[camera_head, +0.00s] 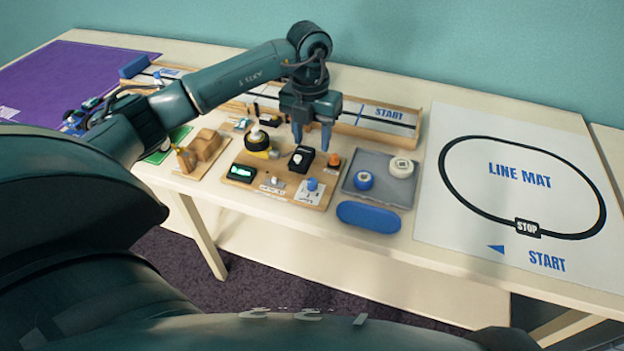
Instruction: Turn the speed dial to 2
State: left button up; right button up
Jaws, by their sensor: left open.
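A wooden board (240,183) on the table carries several small parts. A blue knob (312,184) on a white printed card sits at its front right and looks like the speed dial; its setting is too small to read. My left gripper (311,147) points down above the back of the board, behind the blue knob and apart from it. Its two fingers are spread with nothing between them. My right gripper does not show.
The board also holds a black switch block (301,158), a lit green display (241,172) and a yellow-and-black wheel part (258,140). A grey tray (404,190) with round parts, a blue case (368,217) and a line mat (455,228) lie to the right.

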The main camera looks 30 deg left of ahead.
aim_at(312, 181)
pick_arm(q)
notch_tip(312, 181, down, 13)
jog(key=shift+r, duration=0.1)
dwell(0.3)
jog(key=shift+c, duration=0.3)
grip_shut()
